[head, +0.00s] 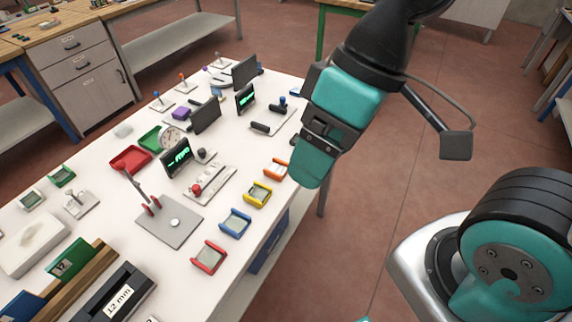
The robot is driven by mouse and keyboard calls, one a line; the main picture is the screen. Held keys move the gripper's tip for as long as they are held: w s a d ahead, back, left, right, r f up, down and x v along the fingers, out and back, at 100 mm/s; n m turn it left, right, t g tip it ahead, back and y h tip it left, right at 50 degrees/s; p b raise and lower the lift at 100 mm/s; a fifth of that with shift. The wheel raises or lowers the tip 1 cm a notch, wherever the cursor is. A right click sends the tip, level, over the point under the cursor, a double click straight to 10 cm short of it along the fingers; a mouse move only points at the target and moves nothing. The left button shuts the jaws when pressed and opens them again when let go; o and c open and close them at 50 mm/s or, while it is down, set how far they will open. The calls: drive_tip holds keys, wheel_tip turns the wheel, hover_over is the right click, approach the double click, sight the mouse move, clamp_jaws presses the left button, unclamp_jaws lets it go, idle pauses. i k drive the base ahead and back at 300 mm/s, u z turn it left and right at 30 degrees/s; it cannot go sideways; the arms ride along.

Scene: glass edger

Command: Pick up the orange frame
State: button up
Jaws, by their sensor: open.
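The orange frame (276,169) lies on the white table (114,207) near its right edge. It is a small square frame with raised sides, the farthest in a row with a yellow, a blue and a red frame. My gripper (308,180) hangs at the table's right edge, just to the right of the orange frame in the picture. It partly overlaps the frame's right side. I cannot tell the height of the gripper above the table. The fingertips show from the side, and no object shows between them.
The yellow frame (257,195), blue frame (235,222) and red frame (208,258) line the near edge. The floor (365,215) right of the table is clear.

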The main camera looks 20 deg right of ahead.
sight(277, 170)
drive_tip(key=k, duration=1.25)
drive_tip(key=u, duration=0.75)
drive_tip(key=i, duration=1.6)
drive_tip(key=z, duration=0.2)
